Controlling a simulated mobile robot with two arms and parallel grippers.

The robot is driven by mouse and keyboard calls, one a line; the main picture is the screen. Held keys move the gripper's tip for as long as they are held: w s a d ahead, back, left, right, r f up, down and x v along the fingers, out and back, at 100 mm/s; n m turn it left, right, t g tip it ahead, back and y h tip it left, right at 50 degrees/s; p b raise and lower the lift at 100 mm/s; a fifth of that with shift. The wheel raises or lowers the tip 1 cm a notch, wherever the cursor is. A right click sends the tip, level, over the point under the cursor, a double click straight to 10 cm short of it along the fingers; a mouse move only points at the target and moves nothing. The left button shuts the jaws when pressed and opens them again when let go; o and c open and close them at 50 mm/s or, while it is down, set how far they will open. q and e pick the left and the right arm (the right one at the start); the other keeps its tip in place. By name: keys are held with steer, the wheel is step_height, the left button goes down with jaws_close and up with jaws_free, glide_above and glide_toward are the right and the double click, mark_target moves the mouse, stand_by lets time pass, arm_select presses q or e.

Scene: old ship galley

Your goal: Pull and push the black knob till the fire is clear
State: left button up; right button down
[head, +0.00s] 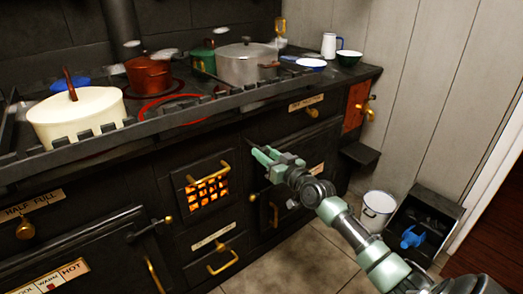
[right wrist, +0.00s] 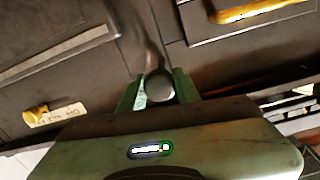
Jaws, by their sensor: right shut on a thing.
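My right gripper (head: 264,154) is at the black stove front, just right of and above the fire grate (head: 208,189), where orange glow shows behind bars. In the right wrist view the gripper (right wrist: 158,92) is shut on a dark round knob (right wrist: 158,84), seen between its two green fingers. A dark rod runs from the knob toward the stove front. In the head view the knob is too dark and hidden by the fingers to make out. My left gripper is not in view.
A brass handle (head: 222,262) and several doors are on the stove front. A cream pot (head: 76,118), a copper pot (head: 148,74) and a grey pot (head: 247,64) stand on top behind a rail. A white bucket (head: 376,211) and a coal box (head: 428,215) stand on the floor at right.

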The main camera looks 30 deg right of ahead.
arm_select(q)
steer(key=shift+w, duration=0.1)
arm_select(e)
steer(key=shift+w, duration=0.1)
steer(key=c, duration=1)
jaws_free()
steer(key=shift+c, duration=0.2)
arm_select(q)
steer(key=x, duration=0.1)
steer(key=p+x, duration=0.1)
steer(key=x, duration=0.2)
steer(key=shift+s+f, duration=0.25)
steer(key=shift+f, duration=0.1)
arm_select(e)
steer(key=s, duration=0.7)
steer(key=shift+s+d, duration=0.15)
steer(key=shift+s, duration=0.2)
